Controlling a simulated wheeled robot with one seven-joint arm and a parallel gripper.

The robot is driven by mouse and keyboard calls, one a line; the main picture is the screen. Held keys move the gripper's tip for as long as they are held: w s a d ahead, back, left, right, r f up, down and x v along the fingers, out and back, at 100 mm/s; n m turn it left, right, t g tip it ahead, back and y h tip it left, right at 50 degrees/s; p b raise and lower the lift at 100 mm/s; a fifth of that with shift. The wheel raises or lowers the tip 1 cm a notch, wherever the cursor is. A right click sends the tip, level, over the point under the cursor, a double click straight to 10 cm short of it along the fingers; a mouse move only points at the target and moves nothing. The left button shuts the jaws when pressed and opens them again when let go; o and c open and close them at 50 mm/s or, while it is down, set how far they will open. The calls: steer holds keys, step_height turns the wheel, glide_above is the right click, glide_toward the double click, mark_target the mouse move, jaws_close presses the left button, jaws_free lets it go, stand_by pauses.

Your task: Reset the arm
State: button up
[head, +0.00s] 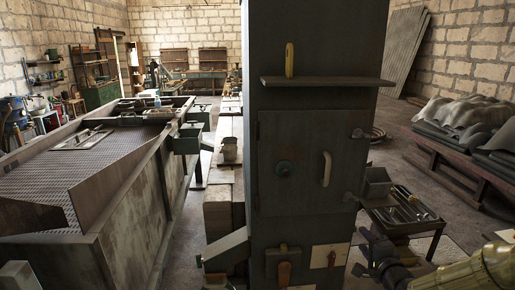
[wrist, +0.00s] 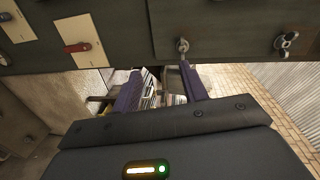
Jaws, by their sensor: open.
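My gripper (wrist: 160,88) is open in the wrist view, its two dark purple fingers apart with nothing held between them. In the head view my gripper (head: 364,254) is at the lower right, in front of the lower part of a tall dark grey cabinet (head: 312,110). My olive-yellow arm comes in from the right edge. In the wrist view the fingers point towards the cabinet's lower edge. A round knob (wrist: 182,45) on the cabinet shows close to the right fingertip; I cannot tell whether they touch.
A shelf (head: 328,81) holding a yellow object (head: 289,60) juts from the cabinet. A pale handle (head: 326,169) sticks out of its door. A small tool table (head: 408,225) stands right of the cabinet. A large metal tank (head: 110,195) fills the left. Open floor shows at the right.

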steer(key=s+a+f+n+g, duration=0.5)
steer(key=a+f+n+g, duration=0.3)
steer(key=a, duration=0.3)
steer(key=s+a+r+n+g, duration=0.1)
steer(key=s+a+n+g, duration=0.2)
steer(key=s, duration=0.5)
steer(key=s+a+r+n+g, duration=0.2)
steer(key=s+a+n, duration=0.3)
steer(key=s, duration=0.3)
steer(key=shift+g+h, duration=0.4)
